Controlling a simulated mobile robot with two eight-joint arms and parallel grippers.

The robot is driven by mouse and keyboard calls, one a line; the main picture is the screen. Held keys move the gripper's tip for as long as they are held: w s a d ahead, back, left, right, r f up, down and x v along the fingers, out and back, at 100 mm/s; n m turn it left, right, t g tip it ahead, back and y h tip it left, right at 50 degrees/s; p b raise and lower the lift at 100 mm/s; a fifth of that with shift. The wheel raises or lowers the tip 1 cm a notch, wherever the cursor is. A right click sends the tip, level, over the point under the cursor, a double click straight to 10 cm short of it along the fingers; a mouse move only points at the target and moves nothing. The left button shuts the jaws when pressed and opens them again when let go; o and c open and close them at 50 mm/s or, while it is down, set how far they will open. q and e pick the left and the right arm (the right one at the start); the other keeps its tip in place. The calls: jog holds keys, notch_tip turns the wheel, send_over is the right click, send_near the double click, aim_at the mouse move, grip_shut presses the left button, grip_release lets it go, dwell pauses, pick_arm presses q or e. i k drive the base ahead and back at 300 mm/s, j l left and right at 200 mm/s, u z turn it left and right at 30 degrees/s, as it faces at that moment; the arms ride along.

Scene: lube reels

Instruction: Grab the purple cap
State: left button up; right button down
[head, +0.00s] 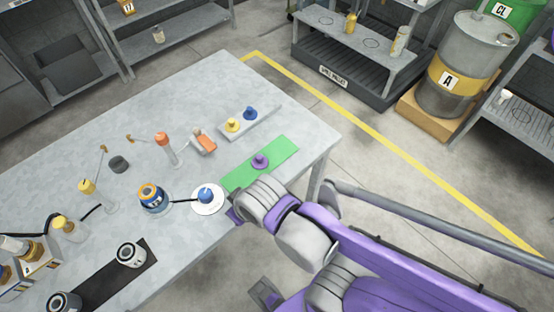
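The purple cap (260,161) sits on a green mat (232,181) near the right end of the grey table, with its knob up. My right arm comes in from the lower right. Its gripper (235,215) is by the table's front edge, just right of a white round plate and nearer to me than the mat. It is apart from the purple cap. Its fingers are mostly hidden behind its own wrist, so I cannot tell whether it is open. My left gripper is not in view.
A blue cap (206,194) sits on the white plate (215,208). A grey tray (270,112) behind the mat holds a yellow cap (233,125) and another blue cap (250,113). Several bottles and jars stand on the table's left half. The tabletop's back is clear.

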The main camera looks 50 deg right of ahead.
aim_at(260, 162)
jog(key=z, duration=1.5)
jog(key=k+l, duration=0.1)
jog(key=l, duration=0.25)
jog(key=l+u, duration=0.1)
jog(key=l, duration=0.3)
jog(key=k+l, duration=0.15)
jog(key=l, duration=0.2)
jog(key=i+j, duration=0.15)
jog(key=i, duration=0.25)
jog(key=j+u, duration=0.05)
